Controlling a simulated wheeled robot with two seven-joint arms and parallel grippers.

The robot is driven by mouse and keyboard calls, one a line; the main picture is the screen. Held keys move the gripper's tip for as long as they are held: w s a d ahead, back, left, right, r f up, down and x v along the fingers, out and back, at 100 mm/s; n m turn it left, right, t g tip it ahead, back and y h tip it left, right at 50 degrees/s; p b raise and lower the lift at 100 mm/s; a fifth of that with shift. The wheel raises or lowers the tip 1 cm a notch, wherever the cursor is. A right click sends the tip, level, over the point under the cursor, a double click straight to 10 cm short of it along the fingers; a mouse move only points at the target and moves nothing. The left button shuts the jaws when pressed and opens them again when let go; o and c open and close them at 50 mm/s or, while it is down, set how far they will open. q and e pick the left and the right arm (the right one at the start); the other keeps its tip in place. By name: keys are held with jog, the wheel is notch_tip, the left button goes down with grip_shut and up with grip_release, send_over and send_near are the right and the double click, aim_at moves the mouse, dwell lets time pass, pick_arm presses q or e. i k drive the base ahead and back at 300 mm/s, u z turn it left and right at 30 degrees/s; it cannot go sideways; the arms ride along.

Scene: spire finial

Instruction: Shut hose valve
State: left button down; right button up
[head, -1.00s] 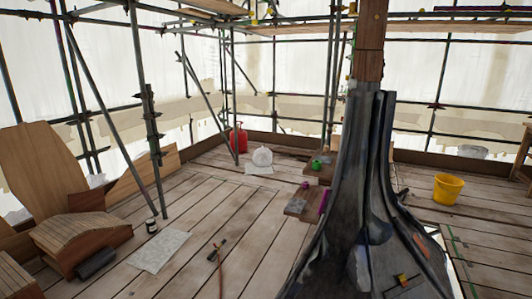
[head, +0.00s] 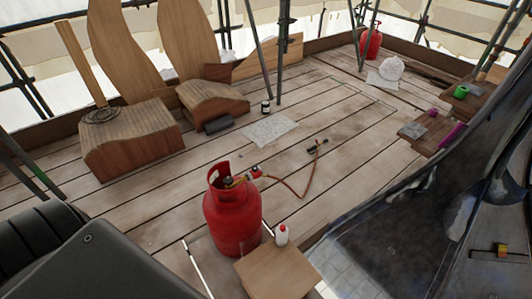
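A red gas cylinder (head: 232,218) stands upright on the boards at the lower middle of the head view. A small valve with yellowish fittings (head: 237,181) sits at its top, partly inside the collar. A red part (head: 256,172) shows at the hose end of these fittings. An orange-brown hose (head: 303,190) runs from there across the boards to a dark torch-like tool (head: 318,147). The valve is too small to tell its setting. Neither of my grippers is in view.
A wooden board or box top (head: 277,272) with a white red-capped bottle (head: 282,236) stands close right of the cylinder. Wooden forms (head: 130,140) stand at the left. The dark metal-clad spire (head: 420,220) fills the right. Boards behind the cylinder are mostly clear.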

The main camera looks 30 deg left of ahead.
aim_at(228, 181)
jog(key=u, duration=1.15)
